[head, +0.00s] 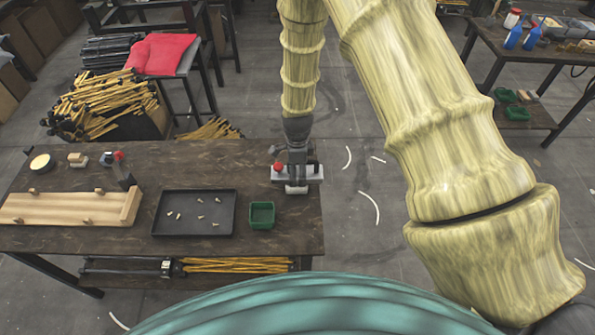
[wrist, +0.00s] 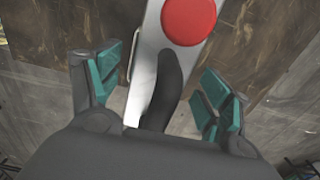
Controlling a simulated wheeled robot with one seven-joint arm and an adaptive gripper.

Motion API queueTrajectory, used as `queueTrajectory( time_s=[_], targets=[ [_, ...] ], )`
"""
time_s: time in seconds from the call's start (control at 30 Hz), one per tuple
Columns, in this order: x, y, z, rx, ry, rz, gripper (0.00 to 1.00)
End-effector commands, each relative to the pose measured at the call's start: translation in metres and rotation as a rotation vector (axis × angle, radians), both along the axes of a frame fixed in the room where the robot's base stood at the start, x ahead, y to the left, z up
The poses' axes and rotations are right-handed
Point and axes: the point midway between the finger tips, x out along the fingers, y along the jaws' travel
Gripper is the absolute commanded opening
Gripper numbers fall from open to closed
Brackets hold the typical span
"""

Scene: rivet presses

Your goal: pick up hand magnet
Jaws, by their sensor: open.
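The hand magnet appears to be the pale metal plate with a black handle and a round red knob (wrist: 189,18), seen close up in the wrist view. In the head view it lies at the right end of the dark worktable, its pale plate (head: 314,174) partly hidden by my gripper (head: 297,158). My gripper is open above it, and in the wrist view its teal-padded fingers (wrist: 160,88) stand on either side of the black handle (wrist: 168,85).
The dark worktable (head: 60,240) also holds a black tray (head: 193,232) with small rivets, a green bin (head: 262,226) close to the magnet, a wooden fixture (head: 65,208) and a dark red-topped object (head: 122,172). Open floor lies right of the table.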

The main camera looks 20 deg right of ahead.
Motion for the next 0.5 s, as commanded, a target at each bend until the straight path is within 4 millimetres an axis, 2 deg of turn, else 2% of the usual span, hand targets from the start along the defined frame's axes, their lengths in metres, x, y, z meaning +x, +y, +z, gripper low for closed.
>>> queueTrajectory(
  time_s=[0.17,0.43,0.5],
  targets=[
    [-0.0006,0.0,-0.0086,0.0,0.001,0.0,0.79],
    [-0.0001,0.0,-0.01,0.0,0.0,0.0,0.79],
    [-0.0002,0.0001,-0.01,0.0,0.0,0.0,0.68]
  ],
)
